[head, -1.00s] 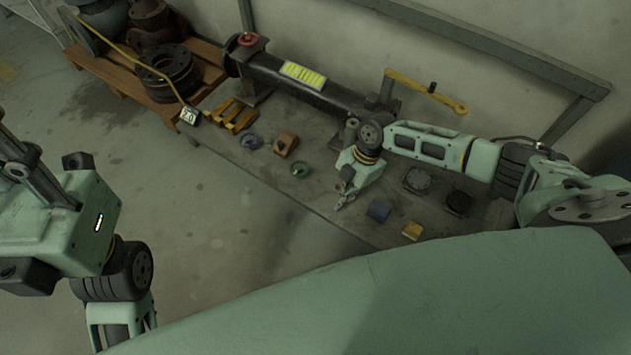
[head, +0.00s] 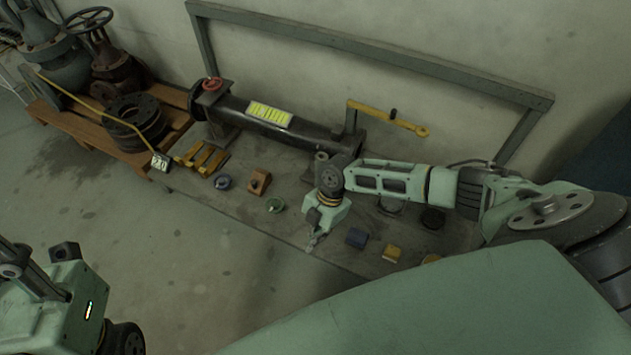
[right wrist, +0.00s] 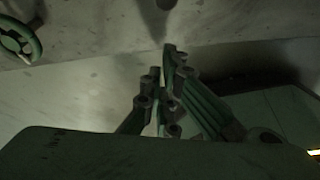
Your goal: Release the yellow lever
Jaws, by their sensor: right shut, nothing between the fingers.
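The yellow lever (head: 388,117) sits on top of the right end of the dark pipe (head: 262,122), near the wall. It lies roughly level and points to the right. My right gripper (head: 313,243) is shut and empty, low over the front of the grey bench and well apart from the lever. The same gripper (right wrist: 165,92) shows shut in the right wrist view. The lever is not in that view. My left arm is at the lower left of the head view, with its fingers out of sight.
A wooden pallet (head: 165,137) holds valves. Floor at left is clear.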

